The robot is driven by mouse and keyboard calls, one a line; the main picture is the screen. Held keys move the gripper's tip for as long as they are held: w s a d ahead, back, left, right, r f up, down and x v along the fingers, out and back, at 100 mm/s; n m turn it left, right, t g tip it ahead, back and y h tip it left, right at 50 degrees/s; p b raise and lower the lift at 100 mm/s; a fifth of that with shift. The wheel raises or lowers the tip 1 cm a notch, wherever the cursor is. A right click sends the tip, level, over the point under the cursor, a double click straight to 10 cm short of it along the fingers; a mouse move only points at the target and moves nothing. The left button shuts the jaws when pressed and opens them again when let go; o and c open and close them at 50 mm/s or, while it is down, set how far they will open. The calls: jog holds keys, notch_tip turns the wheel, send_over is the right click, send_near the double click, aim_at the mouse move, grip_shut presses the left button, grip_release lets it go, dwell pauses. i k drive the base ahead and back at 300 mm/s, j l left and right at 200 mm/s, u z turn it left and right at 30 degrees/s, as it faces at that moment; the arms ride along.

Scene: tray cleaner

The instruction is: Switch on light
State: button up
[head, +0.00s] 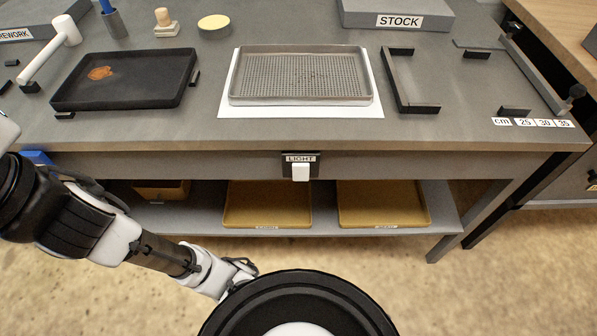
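The light switch (300,173) is a white rocker on a dark plate labelled LIGHT. It is mounted on the front edge of the grey workbench (210,128), near the middle of the head view. Which position the rocker is in I cannot tell. My gripper (243,268) is at the lower left of the switch, apart from it and in front of the bench. It is small in the picture and partly hidden by my round black body part, so its fingers do not show clearly.
On the bench are a stained black tray (70,103), a mesh tray (300,99) on a white sheet (372,108), a mallet (50,53), a STOCK block (398,12) and black corner brackets (397,90). Yellow bins (268,222) sit on the shelf below. Space before the switch looks clear.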

aim_at(301, 170)
jog(key=u, duration=1.2)
jog(key=k+l, duration=0.15)
jog(key=l, duration=0.2)
jog(key=k+l, duration=0.15)
jog(key=l, duration=0.2)
jog(key=k+l, duration=0.15)
jog(key=l, duration=0.2)
jog(key=k+l, duration=0.15)
jog(key=l, duration=0.15)
jog(key=k+l, duration=0.1)
jog(key=l, duration=0.25)
